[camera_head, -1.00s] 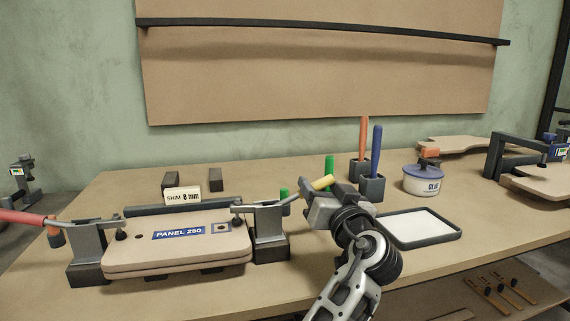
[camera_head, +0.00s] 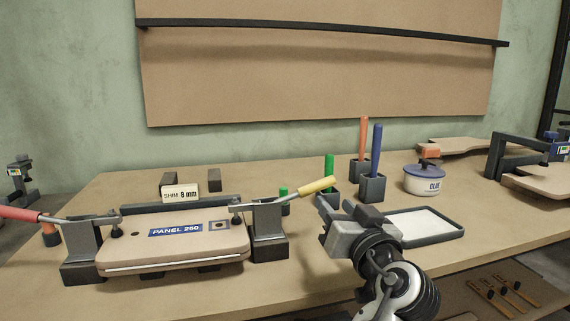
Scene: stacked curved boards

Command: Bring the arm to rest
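That handle belongs to the right toggle clamp (camera_head: 268,222), whose tip is over the right end of the stacked curved boards (camera_head: 190,245) labelled PANEL 250. The left toggle clamp (camera_head: 82,245) has a red handle (camera_head: 18,214) pointing left, its tip over the boards' left end.
A shallow tray (camera_head: 455,238) lies just right of my gripper. Behind stand holders with green, blue (camera_head: 376,150) and orange handles, and a glue pot (camera_head: 424,180). A SHIM 8 mm block (camera_head: 181,193) stands behind the boards. A dark C-shaped frame (camera_head: 497,160) stands at right.

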